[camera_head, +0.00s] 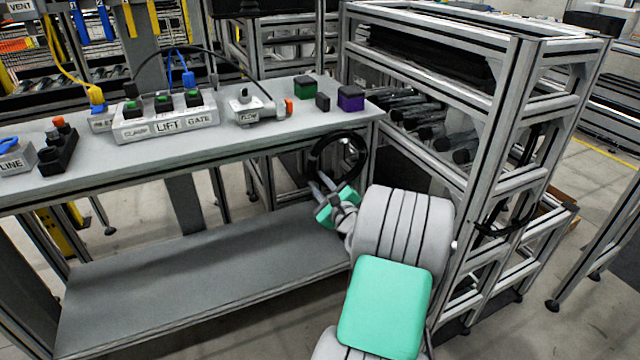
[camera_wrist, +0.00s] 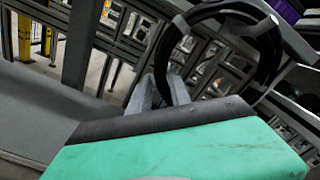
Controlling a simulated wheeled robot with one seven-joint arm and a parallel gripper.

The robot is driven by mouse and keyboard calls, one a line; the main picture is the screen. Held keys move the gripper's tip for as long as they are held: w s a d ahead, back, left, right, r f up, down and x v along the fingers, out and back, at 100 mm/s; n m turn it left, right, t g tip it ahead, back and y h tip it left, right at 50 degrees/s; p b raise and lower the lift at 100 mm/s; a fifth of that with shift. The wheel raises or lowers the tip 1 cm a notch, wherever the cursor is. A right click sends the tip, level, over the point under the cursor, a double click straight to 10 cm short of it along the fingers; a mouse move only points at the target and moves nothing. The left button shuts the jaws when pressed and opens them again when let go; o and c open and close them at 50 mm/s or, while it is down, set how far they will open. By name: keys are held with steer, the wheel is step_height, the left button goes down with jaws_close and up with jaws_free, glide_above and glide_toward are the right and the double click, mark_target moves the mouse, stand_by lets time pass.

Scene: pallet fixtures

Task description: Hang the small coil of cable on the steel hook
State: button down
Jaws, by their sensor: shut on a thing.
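A black coil of cable (camera_head: 364,156) stands as an upright ring at the right front corner of the workbench. My gripper (camera_head: 320,187) is at its lower left edge, with its two grey fingers shut on the coil's rim. In the wrist view the coil (camera_wrist: 273,48) shows large in front of the bench edge, and the fingertips (camera_wrist: 164,86) meet its lower left side; the exact contact is hard to see. Another dark coil-like loop (camera_head: 500,230) hangs on the side of the aluminium rack at right.
The workbench (camera_head: 225,142) carries a labelled switch box (camera_head: 165,120), a grey valve-like fixture (camera_head: 250,105), and green and purple blocks (camera_head: 351,98) near the corner. The lower shelf (camera_head: 200,265) is bare. The aluminium rack (camera_head: 500,130) stands close on the right.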

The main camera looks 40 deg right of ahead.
steer(key=shift+a+f, duration=0.1)
steer(key=shift+f, duration=0.25)
steer(key=c, duration=1.5)
jaws_free()
steer(key=shift+c, duration=0.2)
steer(key=o, duration=0.4)
steer(key=shift+r, duration=0.15)
steer(key=p+v, duration=0.1)
steer(key=v, duration=0.6)
steer(key=shift+s+a, duration=0.15)
steer(key=shift+s, duration=0.25)
